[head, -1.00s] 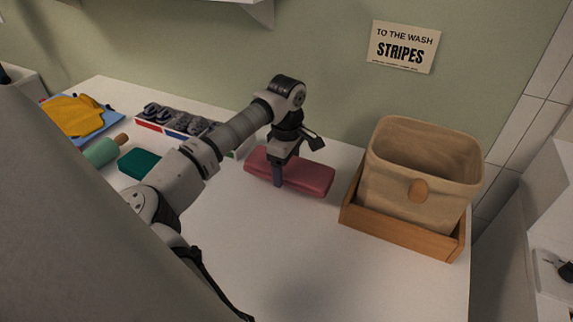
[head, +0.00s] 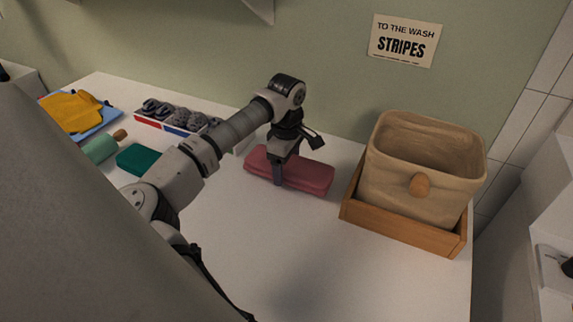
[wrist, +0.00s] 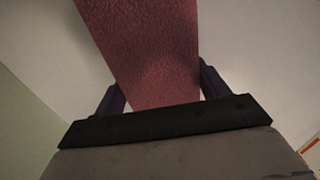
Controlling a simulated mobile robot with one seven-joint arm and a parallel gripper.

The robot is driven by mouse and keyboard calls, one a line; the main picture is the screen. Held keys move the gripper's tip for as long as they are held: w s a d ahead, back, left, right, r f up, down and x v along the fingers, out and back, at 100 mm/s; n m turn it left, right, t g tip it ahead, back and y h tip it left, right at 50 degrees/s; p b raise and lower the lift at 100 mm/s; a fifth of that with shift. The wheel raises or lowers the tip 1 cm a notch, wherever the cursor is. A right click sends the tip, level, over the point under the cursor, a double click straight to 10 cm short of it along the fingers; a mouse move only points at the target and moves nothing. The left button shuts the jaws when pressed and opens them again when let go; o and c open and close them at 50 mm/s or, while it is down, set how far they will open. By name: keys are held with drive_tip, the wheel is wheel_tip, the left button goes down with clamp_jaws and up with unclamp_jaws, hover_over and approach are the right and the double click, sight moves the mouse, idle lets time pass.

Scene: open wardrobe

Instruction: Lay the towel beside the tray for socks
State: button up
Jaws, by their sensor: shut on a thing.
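The folded towel (head: 310,176) is a dusky red bundle on the white surface, between the sock tray and the wooden box. My gripper (head: 278,182) points down over it, with a finger in front of its near side. In the wrist view the red towel (wrist: 148,50) runs between the two fingers of my gripper (wrist: 162,98), which is shut on it. The sock tray (head: 149,124) has red and blue labels and holds dark rolled socks; it lies left of the towel, its right part hidden by my arm. I cannot tell whether the towel touches the surface.
A tan fabric bin (head: 395,180) stands in a wooden box (head: 390,226) at right, below a "STRIPES" sign (head: 405,41). A teal block (head: 136,159), a green roller (head: 100,149) and a yellow cloth (head: 74,110) lie at left. The front middle surface is clear.

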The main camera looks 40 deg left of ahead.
drive_tip(key=o, duration=0.8)
drive_tip(key=shift+c, duration=0.3)
idle(0.3)
drive_tip(key=shift+r+p, duration=2.45)
drive_tip(key=shift+r, duration=2.05)
